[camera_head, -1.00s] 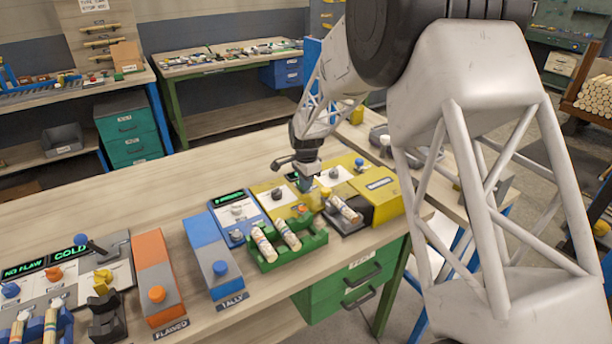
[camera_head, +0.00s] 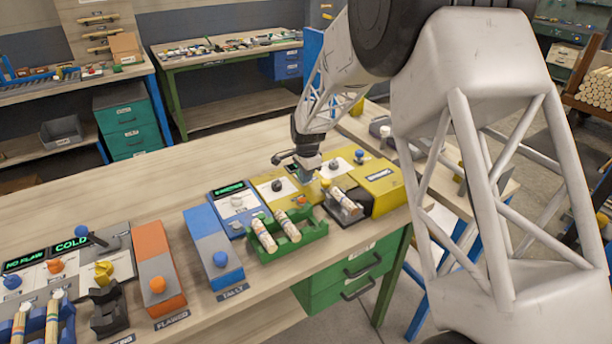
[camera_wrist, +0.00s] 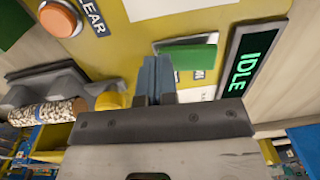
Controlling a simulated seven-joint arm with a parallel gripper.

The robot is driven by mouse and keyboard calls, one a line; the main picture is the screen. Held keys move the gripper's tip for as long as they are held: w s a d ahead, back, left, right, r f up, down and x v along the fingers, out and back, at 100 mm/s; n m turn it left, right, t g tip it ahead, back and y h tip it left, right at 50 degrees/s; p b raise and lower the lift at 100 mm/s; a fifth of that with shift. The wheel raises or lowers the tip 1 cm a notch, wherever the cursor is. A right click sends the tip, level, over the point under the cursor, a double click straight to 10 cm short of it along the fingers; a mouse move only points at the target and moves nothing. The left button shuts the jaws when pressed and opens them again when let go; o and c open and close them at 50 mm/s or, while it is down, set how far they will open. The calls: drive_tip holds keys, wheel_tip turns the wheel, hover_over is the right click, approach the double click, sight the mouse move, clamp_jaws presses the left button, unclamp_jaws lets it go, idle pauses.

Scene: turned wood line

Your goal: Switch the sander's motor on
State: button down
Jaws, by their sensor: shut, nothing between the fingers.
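The sander is a yellow machine on the bench, with a yellow housing (camera_head: 382,179) and a pale panel. In the wrist view its yellow face (camera_wrist: 120,50) carries a lit display (camera_wrist: 252,70) reading IDLE in green. A green bar-shaped control (camera_wrist: 190,57) stands on a pale plate beside the display. An orange round button (camera_wrist: 60,18) sits by a CLEAR label. My gripper (camera_wrist: 157,65) is shut and empty, its fingertips right at the left end of the green bar. I cannot tell whether they touch it. In the head view my gripper (camera_head: 307,176) is low over the panel.
A green rack (camera_head: 292,238) with striped wooden pieces stands in front of the panel. A dark cradle (camera_head: 345,208) holding another piece is just right of it. A blue tally box (camera_head: 213,245) and an orange flawed box (camera_head: 155,265) stand to the left.

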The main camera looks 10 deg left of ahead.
drive_tip(key=shift+r, duration=0.25)
drive_tip(key=shift+r, duration=0.45)
drive_tip(key=shift+r, duration=0.15)
drive_tip(key=shift+r, duration=0.15)
wheel_tip(320, 180, up, 13)
drive_tip(key=s+d, duration=0.1)
drive_tip(key=shift+s+d+r, duration=0.15)
drive_tip(key=shift+s+d, duration=0.2)
drive_tip(key=shift+s, duration=0.05)
idle(0.5)
